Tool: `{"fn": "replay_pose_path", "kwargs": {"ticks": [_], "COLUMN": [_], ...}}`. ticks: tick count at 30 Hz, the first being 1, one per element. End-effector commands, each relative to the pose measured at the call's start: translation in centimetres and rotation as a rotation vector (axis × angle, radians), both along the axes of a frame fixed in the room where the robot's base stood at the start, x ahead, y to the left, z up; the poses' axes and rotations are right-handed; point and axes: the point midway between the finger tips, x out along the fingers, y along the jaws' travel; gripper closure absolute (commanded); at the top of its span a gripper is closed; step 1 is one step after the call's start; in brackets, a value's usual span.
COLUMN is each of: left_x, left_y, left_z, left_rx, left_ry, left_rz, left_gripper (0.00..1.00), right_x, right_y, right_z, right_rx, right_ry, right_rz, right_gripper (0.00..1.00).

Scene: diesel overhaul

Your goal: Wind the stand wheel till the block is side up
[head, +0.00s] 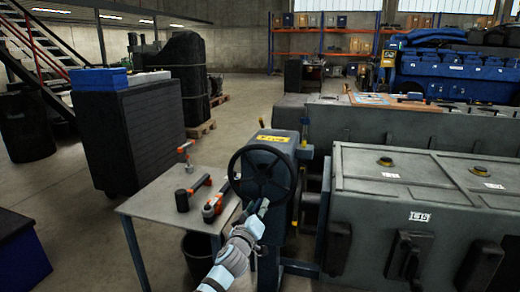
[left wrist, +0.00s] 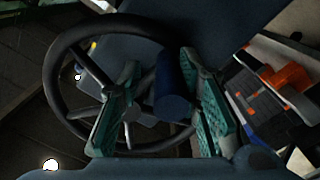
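The stand wheel (head: 263,176) is a dark spoked handwheel on a blue-grey stand post (head: 272,146) with a yellow label. The big grey engine block (head: 430,205) lies to the right of the wheel, its hatched side toward me. My left gripper (head: 259,208) reaches the wheel's lower rim from below. In the left wrist view the wheel (left wrist: 62,70) fills the left and middle. A dark blue cylindrical handle (left wrist: 172,85) sits between the two green-padded fingers of my left gripper (left wrist: 163,112). A gap shows on its left side, so the fingers look open around it. My right gripper is out of view.
A grey table (head: 154,205) left of the wheel bears orange-and-black tools (head: 213,204). A dark bin (head: 197,252) stands under it. A black cabinet (head: 128,125) with a blue case stands behind. Another grey block (head: 350,122) lies beyond the near one.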

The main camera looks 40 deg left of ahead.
Motion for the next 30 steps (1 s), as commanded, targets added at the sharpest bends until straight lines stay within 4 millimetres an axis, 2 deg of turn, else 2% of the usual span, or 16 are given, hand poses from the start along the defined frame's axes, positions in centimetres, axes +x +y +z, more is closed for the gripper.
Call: {"fn": "replay_pose_path", "kwargs": {"ticks": [1,17,20,25,30], "left_x": [-0.2,-0.5,-1.9,-5.5,-6.7], "left_y": [0.2,0.3,-0.2,-1.6,-2.4], "left_z": [-0.5,-0.8,-0.8,-0.3,-0.4], "left_rx": [-0.001,-0.001,-0.002,0.0,-0.001], "left_ry": [0.01,0.017,0.018,0.009,0.008], "left_rz": [0.005,0.01,0.009,0.005,0.002], "left_gripper": [0.6,0.61,0.6,0.6,0.6], "right_x": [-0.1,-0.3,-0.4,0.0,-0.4], "right_y": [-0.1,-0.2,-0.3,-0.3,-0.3], "right_z": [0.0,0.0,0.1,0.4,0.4], "right_rx": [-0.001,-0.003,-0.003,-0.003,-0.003], "right_ry": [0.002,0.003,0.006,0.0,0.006], "right_rz": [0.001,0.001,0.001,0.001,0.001], "right_gripper": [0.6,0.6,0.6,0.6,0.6]}}
